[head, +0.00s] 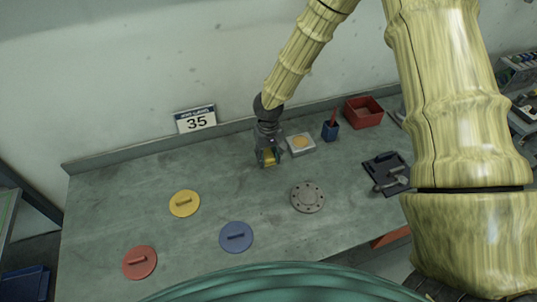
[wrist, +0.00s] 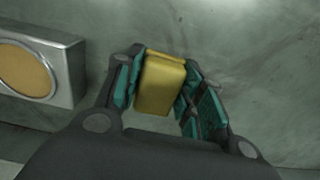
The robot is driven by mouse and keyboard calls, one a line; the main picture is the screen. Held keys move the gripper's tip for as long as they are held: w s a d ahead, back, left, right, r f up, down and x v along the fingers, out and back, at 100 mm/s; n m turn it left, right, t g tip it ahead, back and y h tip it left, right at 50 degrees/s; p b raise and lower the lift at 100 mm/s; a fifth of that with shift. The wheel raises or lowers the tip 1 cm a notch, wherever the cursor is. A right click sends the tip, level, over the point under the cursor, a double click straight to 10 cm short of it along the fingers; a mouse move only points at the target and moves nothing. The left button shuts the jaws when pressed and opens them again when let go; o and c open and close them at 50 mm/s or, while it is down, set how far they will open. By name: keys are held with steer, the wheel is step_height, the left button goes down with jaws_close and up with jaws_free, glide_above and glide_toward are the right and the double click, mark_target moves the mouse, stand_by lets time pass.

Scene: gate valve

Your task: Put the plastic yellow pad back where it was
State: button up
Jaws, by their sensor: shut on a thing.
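A yellow block-shaped pad (wrist: 161,82) is between the fingers of my gripper (wrist: 160,85) in the wrist view. The teal finger pads press on its two sides. In the head view my gripper (head: 268,158) is low over the back middle of the bench, with the yellow pad (head: 270,159) partly hidden between its fingers. I cannot tell whether the pad touches the bench. A yellow disc with a raised handle (head: 184,203) lies flat on the bench, left of and nearer than my gripper.
A silver box with a round tan face (head: 301,143) stands just right of my gripper; the box also shows in the wrist view (wrist: 68,70). A blue disc (head: 236,237), red disc (head: 139,262), grey flange (head: 307,197), blue cup (head: 330,131) and red bin (head: 363,112) are on the bench (head: 110,200).

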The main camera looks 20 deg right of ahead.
mark_target(268, 155)
steer(key=shift+f, duration=0.15)
steer(key=o, duration=1)
steer(key=shift+r+b, duration=1.6)
steer(key=shift+r, duration=4.55)
